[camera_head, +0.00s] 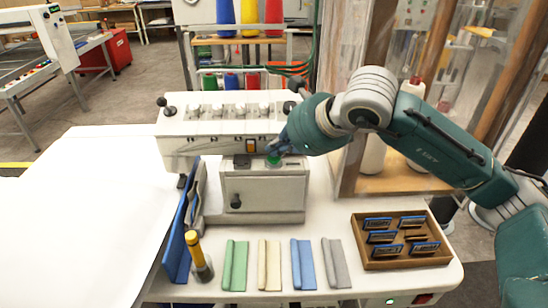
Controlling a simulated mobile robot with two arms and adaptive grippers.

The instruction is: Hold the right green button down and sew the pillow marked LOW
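A white machine (190,148) with several knobs on top stands at the back of the table. Its lower box (262,195) has a green button (273,161) on its top right and a dark square part on its top left. My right gripper (276,149) reaches in from the right, with its fingertips at the green button. They seem to touch it, but I cannot tell if the button is pressed. The fingers are small and dark, so their opening is unclear. My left gripper is out of view. I see no pillow with a readable LOW mark.
A broad white surface (80,220) fills the left, beside a blue upright panel (177,245). A yellow-topped bottle (201,258) and several coloured folded strips (303,264) are in front. A brown tray (401,261) of blue-edged pieces lies right. A wooden-framed clear cabinet (395,182) stands behind my arm.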

